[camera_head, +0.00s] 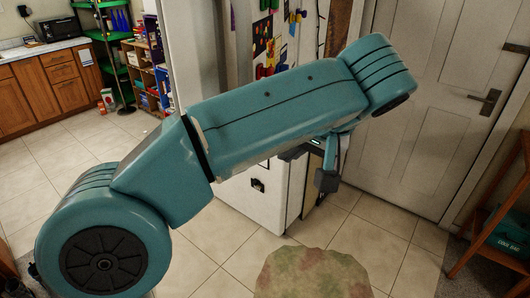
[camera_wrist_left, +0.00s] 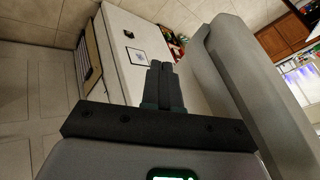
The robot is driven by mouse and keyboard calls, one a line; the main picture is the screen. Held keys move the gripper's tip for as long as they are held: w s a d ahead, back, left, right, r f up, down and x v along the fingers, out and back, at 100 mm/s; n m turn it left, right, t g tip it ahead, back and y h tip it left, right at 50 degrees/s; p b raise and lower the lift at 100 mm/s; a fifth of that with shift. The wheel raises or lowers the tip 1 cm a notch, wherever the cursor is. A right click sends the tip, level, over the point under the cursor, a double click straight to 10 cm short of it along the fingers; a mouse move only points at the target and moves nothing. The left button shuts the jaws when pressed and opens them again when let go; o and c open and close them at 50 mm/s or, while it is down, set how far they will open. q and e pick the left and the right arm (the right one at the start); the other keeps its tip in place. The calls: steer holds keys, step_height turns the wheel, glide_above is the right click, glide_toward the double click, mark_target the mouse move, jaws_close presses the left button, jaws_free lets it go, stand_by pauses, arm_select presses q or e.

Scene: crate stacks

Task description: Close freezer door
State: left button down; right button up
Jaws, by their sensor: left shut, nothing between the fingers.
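The white freezer (camera_head: 262,207) stands behind my left arm in the head view. A tall pale panel (camera_head: 190,45) with a rounded edge rises at its left, and a surface with colourful magnets (camera_head: 270,50) is to the right. I cannot tell for sure which is the freezer door or how far it is open, since my arm covers the middle. My left gripper (camera_head: 328,172) hangs in front of the unit, right of its white lower part. In the wrist view my shut, empty fingers (camera_wrist_left: 165,87) point toward the white lower part (camera_wrist_left: 118,45), beside a large grey-white slab (camera_wrist_left: 245,85).
A closed white door (camera_head: 425,125) is at the right, with a wooden stand (camera_head: 500,215) near it. A patterned rug (camera_head: 312,275) lies on the tiled floor. Shelves (camera_head: 145,65) and wooden cabinets (camera_head: 45,90) are at the back left.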

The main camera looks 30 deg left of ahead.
arm_select(q)
steer(key=a, duration=0.3)
steer(key=s+a+f, duration=0.1)
steer(key=shift+a, duration=0.35)
steer(key=shift+a, duration=0.1)
